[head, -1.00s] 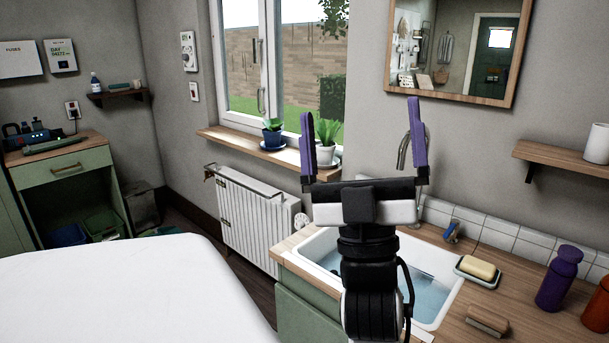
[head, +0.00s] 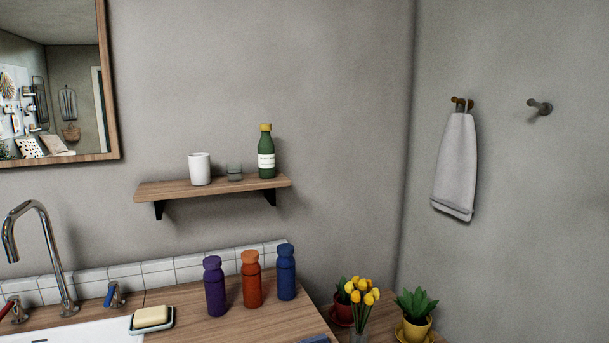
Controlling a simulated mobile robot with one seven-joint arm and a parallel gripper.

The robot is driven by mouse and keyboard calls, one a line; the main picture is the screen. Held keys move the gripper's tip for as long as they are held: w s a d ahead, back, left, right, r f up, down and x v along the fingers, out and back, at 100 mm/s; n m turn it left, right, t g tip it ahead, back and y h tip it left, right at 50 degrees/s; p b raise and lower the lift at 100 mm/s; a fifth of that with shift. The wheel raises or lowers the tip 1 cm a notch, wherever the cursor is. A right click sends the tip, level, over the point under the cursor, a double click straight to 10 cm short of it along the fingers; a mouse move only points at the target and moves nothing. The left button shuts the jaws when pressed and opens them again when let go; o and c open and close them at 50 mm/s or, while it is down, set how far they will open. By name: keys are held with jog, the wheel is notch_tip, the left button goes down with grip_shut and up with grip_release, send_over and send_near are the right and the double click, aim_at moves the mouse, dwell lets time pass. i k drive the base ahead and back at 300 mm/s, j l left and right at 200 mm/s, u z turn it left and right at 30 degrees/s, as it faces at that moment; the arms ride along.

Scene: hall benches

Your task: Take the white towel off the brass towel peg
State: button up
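The white towel (head: 455,165) hangs on the right-hand wall, folded and draped straight down from the brass towel peg (head: 472,103). The peg's brass ends show above the towel; the towel's top loop or fold covers the rest of it. The towel hangs free below, clear of the plants. My gripper is not in the head view now, so its distance from the towel does not show.
A bare grey peg (head: 540,107) sits right of the towel. Below are potted plants (head: 415,305) and yellow tulips (head: 362,292). A wall shelf (head: 215,186) and several bottles (head: 251,280) by the sink stand left.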

aim_at(455, 178)
jog(key=i+l, duration=0.15)
jog(key=l, duration=0.25)
jog(key=i+l+u, duration=0.1)
jog(key=l, duration=0.25)
jog(key=i+l, duration=0.15)
jog(key=l, duration=0.25)
jog(key=i+l+u, duration=0.1)
jog(key=l, duration=0.25)
